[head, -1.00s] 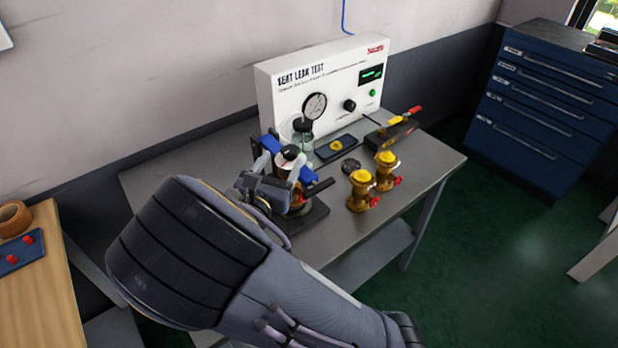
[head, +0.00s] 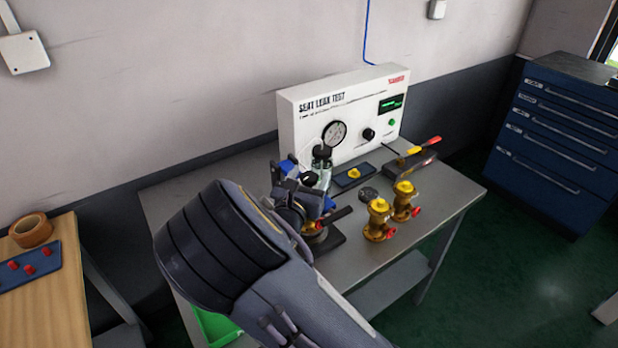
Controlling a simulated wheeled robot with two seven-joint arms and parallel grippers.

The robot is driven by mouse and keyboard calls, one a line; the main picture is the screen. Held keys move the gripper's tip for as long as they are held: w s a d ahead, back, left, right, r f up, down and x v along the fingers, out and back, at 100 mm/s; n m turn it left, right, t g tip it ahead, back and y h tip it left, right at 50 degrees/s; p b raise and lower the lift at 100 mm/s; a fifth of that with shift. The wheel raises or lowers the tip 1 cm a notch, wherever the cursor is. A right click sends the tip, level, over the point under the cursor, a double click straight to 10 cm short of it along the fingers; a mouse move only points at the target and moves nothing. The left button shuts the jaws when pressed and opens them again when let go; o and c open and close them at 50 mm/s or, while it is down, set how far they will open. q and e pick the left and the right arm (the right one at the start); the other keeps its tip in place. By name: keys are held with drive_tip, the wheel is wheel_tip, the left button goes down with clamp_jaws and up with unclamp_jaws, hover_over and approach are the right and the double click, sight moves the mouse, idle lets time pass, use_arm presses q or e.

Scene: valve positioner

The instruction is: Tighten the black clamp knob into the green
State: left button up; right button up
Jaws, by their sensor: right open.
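The test fixture stands on the grey bench, with blue uprights (head: 329,204), a black base plate (head: 330,240) and a dark bar sticking out to the right. A small black round top, apparently the clamp knob (head: 309,180), shows at the top of the fixture. My right gripper (head: 302,191) is open at the fixture top, close to the knob. I cannot tell whether its fingers touch the knob. My wrist and fingers hide much of the fixture, and no green mark on the clamp can be made out. My left gripper is out of view.
The white seat leak tester (head: 350,110) stands behind, with a glass jar (head: 322,168) before it. Two brass valves (head: 379,220) (head: 403,201) stand to the right, near a black disc (head: 368,194) and a blue tray (head: 354,176). A green bin (head: 215,328) is below.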

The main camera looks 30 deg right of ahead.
drive_tip(key=c, duration=1)
drive_tip(key=shift+o, duration=0.2)
